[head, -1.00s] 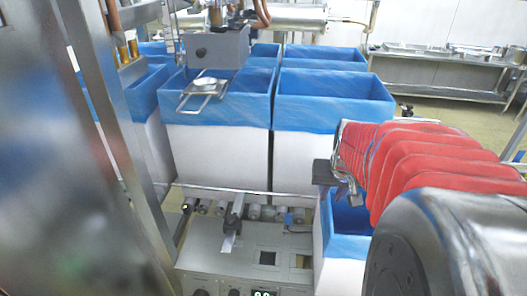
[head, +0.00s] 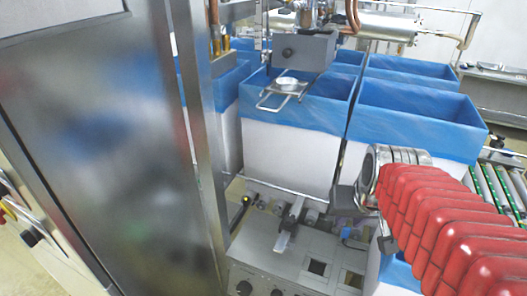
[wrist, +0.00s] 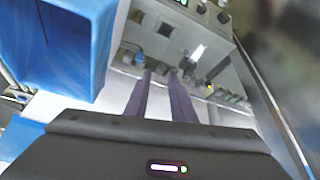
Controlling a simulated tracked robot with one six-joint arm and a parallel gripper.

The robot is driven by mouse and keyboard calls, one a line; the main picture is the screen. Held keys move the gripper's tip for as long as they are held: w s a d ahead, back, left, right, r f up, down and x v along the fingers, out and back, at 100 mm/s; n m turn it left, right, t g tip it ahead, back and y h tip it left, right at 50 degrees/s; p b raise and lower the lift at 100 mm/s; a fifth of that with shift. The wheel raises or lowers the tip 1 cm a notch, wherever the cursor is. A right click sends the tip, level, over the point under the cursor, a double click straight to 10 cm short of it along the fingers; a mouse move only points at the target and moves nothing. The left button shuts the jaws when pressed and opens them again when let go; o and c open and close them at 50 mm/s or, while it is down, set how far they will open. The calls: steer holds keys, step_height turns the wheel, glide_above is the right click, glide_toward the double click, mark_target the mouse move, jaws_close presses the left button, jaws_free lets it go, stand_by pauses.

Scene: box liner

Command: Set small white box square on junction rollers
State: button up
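A small white box (head: 388,276) with a blue liner stands at the lower right in the head view, largely hidden behind my red-sleeved arm. My gripper (head: 347,198) is up and left of it, its fingers hard to make out there. In the wrist view, my gripper's two dark fingers (wrist: 161,74) stand apart with nothing visible between them. A blue-lined box (wrist: 60,45) is left of the fingers; I cannot tell whether it is the same box. Green-and-white rollers (head: 493,188) show at the right edge, and short rollers (head: 308,216) lie behind the control panel.
Large white boxes with blue liners (head: 415,112) fill the middle. A metal post (head: 198,120) and steel cabinet (head: 105,130) close off the left. The control panel (head: 285,258) is in front.

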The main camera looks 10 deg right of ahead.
steer(key=s+a+n, duration=0.1)
steer(key=s+a, duration=0.2)
steer(key=a, duration=0.3)
steer(key=s+a+r+n+y, duration=0.1)
steer(key=s+a+n, duration=0.1)
steer(key=s+a, duration=0.2)
steer(key=shift+a+r+n+t+y, duration=0.3)
steer(key=shift+a+t, duration=0.1)
steer(key=shift+a, duration=0.45)
steer(key=shift+o, duration=0.4)
steer(key=shift+w+a+f, duration=0.1)
steer(key=shift+w, duration=0.25)
